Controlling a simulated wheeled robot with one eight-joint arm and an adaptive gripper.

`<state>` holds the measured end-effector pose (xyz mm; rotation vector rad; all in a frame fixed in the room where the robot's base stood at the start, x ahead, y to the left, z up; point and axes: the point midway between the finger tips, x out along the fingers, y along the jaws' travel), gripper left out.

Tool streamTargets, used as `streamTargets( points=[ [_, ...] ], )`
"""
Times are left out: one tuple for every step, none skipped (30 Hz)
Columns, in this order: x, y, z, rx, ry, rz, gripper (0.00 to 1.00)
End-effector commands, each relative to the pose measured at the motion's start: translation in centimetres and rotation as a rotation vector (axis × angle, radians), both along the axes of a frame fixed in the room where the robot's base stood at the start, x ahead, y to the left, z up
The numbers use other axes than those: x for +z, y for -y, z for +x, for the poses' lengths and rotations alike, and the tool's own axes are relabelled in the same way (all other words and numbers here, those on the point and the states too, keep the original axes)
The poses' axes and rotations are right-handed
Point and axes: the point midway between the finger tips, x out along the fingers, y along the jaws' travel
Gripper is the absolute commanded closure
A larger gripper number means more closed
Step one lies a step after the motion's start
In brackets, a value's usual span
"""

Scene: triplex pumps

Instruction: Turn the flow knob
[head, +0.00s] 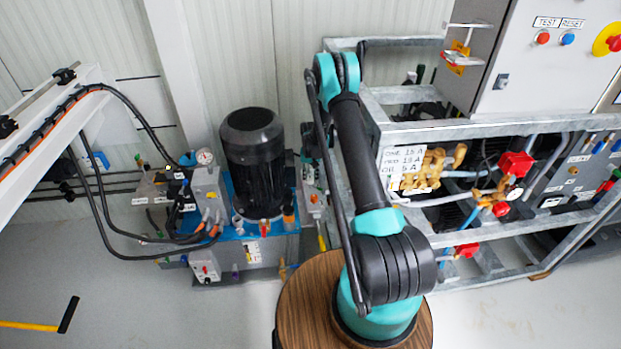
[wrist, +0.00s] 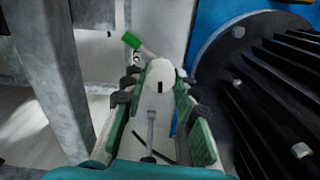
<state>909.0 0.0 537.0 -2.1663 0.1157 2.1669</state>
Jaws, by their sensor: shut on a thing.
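A pale round knob with a dark slot (wrist: 161,77), which looks like the flow knob, sits between my finger pads in the wrist view. My gripper (wrist: 160,84) is shut on it, with a green-lined finger on each side. A thin grey stem or rod runs below the knob between the fingers. In the head view my arm reaches over to the right side of the black motor (head: 252,160). There the gripper end is small and partly hidden by my arm, and the knob cannot be made out.
A green-handled lever (wrist: 132,41) is just beyond the left finger. A grey metal post (wrist: 48,75) stands at left, and the black ribbed motor (wrist: 270,85) is close at right. A galvanized frame (head: 410,95) with brass pumps stands right of my arm.

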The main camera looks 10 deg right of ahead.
Motion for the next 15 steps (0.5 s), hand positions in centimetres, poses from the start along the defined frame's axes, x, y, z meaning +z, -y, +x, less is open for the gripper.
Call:
streamTargets(
  points=[
    [0.03,0.01,0.05,0.000,0.001,0.000,1.00],
    [0.03,0.01,0.05,0.000,0.001,0.000,1.00],
    [0.03,0.01,0.05,0.000,0.001,0.000,1.00],
    [0.03,0.01,0.05,0.001,0.001,0.000,0.69],
    [0.03,0.01,0.06,0.001,0.001,0.000,0.66],
    [0.02,0.01,0.05,0.001,0.001,0.000,0.61],
    [0.02,0.01,0.05,0.001,0.001,0.000,0.57],
    [0.02,0.00,0.04,0.001,0.001,0.000,0.53],
    [0.02,0.00,0.04,0.001,0.001,0.000,0.51],
    [0.02,0.00,0.03,0.001,0.001,0.000,0.51],
    [0.01,0.00,0.03,0.001,0.001,0.000,0.51],
    [0.01,0.00,0.03,0.001,0.001,0.000,0.51],
    [0.01,0.00,0.02,0.001,0.001,0.000,0.51],
    [0.01,0.00,0.02,0.001,0.001,0.000,0.51],
    [0.01,0.00,0.02,0.001,0.000,0.000,0.51]
  ],
)
